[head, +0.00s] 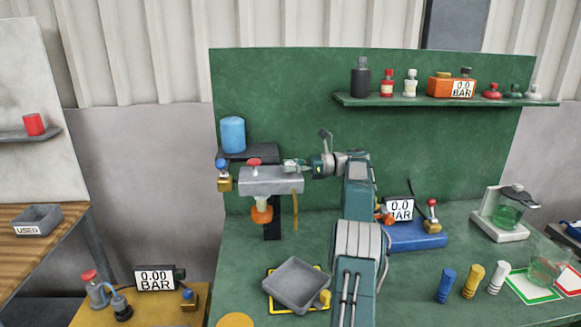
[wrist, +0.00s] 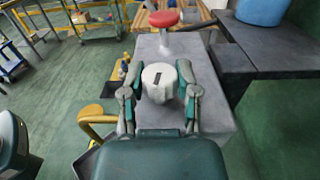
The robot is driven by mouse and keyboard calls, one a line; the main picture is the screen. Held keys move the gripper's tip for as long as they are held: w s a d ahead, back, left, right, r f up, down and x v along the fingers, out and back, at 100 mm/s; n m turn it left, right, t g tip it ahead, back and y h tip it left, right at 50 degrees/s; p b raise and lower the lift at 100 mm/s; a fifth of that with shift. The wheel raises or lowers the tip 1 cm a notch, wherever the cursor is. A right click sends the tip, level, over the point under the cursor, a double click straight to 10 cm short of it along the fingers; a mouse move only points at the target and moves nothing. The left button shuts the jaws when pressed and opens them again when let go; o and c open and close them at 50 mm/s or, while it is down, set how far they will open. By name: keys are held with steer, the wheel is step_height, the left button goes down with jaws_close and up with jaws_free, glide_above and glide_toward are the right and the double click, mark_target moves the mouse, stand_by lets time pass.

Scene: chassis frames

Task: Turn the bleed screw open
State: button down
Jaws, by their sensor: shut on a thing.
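The bleed screw (wrist: 160,77) is a pale, round knob with a dark slot in its top, on the end of a grey block (wrist: 190,55) in the wrist view. My gripper (wrist: 160,94) has one finger on each side of the screw and is shut on it. In the head view my gripper (head: 305,165) reaches in from the right to the right end of the grey block (head: 265,183), and the screw is small there and partly hidden by the fingers. The way the slot points is clear only in the wrist view.
A red knob (head: 254,162) stands on the block beyond the screw. A yellow tube (head: 295,212) hangs below the block's right end. A grey tray (head: 298,284) lies on the bench below. A blue cylinder (head: 232,134) stands behind the block.

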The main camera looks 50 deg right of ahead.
steer(key=shift+w, duration=0.1)
stand_by(0.3)
steer(key=shift+c, duration=1.7)
jaws_free()
steer(key=shift+d, duration=0.1)
steer(key=shift+m+t+h, duration=0.4)
steer(key=shift+t, duration=0.1)
